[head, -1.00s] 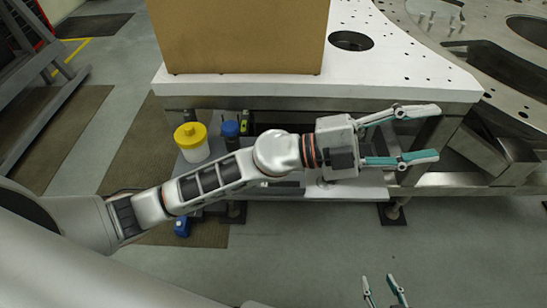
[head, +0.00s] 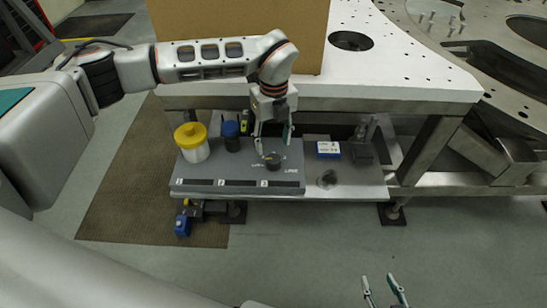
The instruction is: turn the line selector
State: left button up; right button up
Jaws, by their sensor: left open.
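The line selector (head: 273,164) is a small dark round knob on a sloped grey panel (head: 225,170). The panel has small white lettering beside the knob and a black strip with numbers along its front edge. My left gripper (head: 273,148) points down at the knob with its fingers spread, one to each side just above it. The fingers partly hide the knob's surroundings, and I cannot tell whether they touch it. My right gripper (head: 384,278) is at the bottom edge, fingers apart and empty, far from the panel.
A yellow-lidded white jar (head: 192,143) and a blue-capped dark bottle (head: 231,136) stand at the panel's left. A blue-and-white box (head: 328,149) is to the right. The white plate's edge (head: 400,93) and a cardboard box (head: 235,20) are above and behind.

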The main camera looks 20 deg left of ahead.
aim_at(274, 158)
pick_arm(q)
notch_tip(274, 158, down, 8)
jog(key=shift+s+d+r, duration=0.1)
jog(key=shift+r, duration=0.15)
jog(key=c, duration=1.1)
